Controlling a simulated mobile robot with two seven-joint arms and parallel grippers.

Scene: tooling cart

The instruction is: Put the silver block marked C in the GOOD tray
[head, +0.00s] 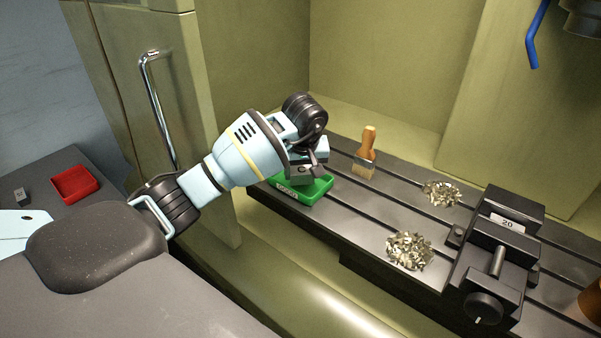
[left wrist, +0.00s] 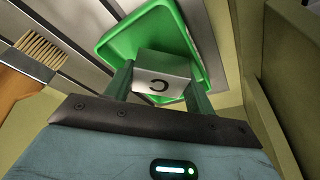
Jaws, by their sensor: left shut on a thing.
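The silver block marked C (left wrist: 160,75) is between the fingers of my left gripper (left wrist: 158,90), which is shut on it. The letter shows on the face turned to the left wrist view. In the head view my left gripper (head: 312,165) is at the green GOOD tray (head: 310,191) on the slotted table. The tray also shows behind the block in the left wrist view (left wrist: 112,42). The block appears over the tray; I cannot tell whether it touches the tray floor. My right gripper is not in view.
Two piles of metal shavings (head: 409,250) and a black vise (head: 497,255) marked 20 are farther right. A red tray (head: 75,184) and a small grey block (head: 21,196) are on the cart at left. A cabinet door with handle (head: 160,110) stands beside my left arm.

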